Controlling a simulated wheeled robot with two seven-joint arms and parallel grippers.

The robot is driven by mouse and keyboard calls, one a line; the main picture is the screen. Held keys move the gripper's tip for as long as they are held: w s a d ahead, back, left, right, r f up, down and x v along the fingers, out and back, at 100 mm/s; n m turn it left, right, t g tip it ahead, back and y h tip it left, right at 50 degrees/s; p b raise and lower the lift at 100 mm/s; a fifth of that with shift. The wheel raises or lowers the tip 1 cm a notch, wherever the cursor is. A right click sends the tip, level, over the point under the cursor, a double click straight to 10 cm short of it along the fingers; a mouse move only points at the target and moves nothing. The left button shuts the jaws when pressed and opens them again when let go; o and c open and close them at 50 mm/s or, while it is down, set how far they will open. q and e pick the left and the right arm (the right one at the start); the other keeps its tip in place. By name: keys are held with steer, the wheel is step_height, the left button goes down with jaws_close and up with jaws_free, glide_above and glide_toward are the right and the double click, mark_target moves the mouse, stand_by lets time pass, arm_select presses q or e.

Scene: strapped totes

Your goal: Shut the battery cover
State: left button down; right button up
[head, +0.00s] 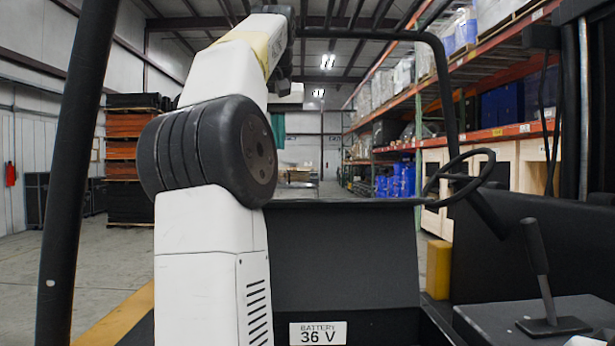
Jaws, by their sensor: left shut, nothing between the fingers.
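A dark, flat panel (345,255) stands close to upright in the middle of the head view and looks like the battery cover. Below it is a white label (318,333) reading "BATTERY 36 V". The panel's hinge and lower edge are not clear. My left arm rises in front of the panel's left side and hides part of it. My left gripper (282,74) is small and dark near the top of that arm, well above the panel and apart from it. It is shut and empty. My right gripper is not in view.
A black steering wheel (458,178) and a lever (540,270) stand to the right. A black post (75,150) is at the left, and a bent black bar (445,90) at the right. Shelving (470,65) and stacked dark and orange material (125,150) lie beyond.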

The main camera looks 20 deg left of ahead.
arm_select(q)
steer(key=x, duration=0.9)
steer(key=shift+w+a+f, duration=0.15)
steer(key=shift+w+a, duration=0.15)
steer(key=shift+s+d+f, duration=0.15)
steer(key=shift+s+f, duration=0.05)
steer(key=shift+s, duration=0.05)
steer(key=shift+s+d+f, duration=0.2)
steer(key=shift+s+d, duration=0.15)
steer(key=shift+s, duration=0.35)
steer(key=shift+s+d+f, duration=0.25)
steer(key=shift+s+d, duration=0.1)
steer(key=shift+s, duration=0.35)
steer(key=shift+s, duration=0.1)
